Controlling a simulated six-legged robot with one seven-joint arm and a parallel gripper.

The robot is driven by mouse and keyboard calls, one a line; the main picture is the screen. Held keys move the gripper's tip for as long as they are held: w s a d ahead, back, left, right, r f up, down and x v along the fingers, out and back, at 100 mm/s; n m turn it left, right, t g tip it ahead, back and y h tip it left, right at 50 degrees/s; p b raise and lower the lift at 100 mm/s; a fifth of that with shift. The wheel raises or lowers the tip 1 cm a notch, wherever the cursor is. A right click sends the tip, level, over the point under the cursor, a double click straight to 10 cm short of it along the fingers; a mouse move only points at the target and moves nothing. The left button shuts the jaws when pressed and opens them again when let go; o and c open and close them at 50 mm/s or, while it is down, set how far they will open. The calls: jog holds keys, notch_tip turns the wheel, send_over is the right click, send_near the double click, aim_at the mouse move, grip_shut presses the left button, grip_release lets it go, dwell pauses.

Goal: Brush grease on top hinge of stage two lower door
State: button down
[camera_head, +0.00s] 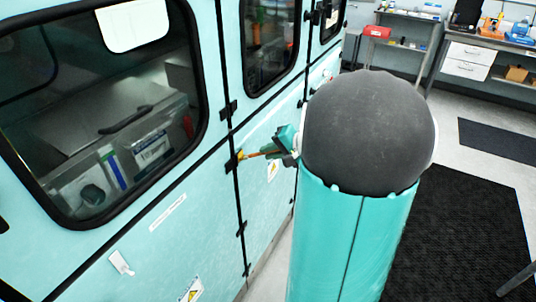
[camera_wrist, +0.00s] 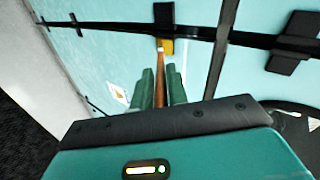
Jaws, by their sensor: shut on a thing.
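My gripper (camera_head: 285,144) is shut on the handle of a brush (camera_head: 262,153) in front of the teal cabinet. In the wrist view my gripper (camera_wrist: 160,80) has its green fingers on either side of the brush's brown handle (camera_wrist: 160,65). The brush's yellow end (camera_wrist: 166,46) points at a black hinge (camera_wrist: 163,14) on the lower door seam. In the head view that hinge (camera_head: 231,162) is just below the horizontal seam, and the yellow end appears at or against it. I cannot tell whether they touch. Grease is not discernible.
Another hinge (camera_head: 228,109) is above the seam, and a lower hinge (camera_head: 241,229) is further down. A windowed upper door (camera_head: 200,60) is at left. My arm covers part of the cabinet's right side. Benches (camera_head: 470,52) stand behind; a black mat (camera_head: 460,230) covers open floor at right.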

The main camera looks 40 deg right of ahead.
jog(key=a, duration=0.2)
jog(key=shift+s+a, duration=0.35)
jog(key=shift+a, duration=0.05)
dwell(1.1)
jog(key=s+d, duration=0.2)
jog(key=s, duration=0.3)
jog(key=shift+s, duration=0.4)
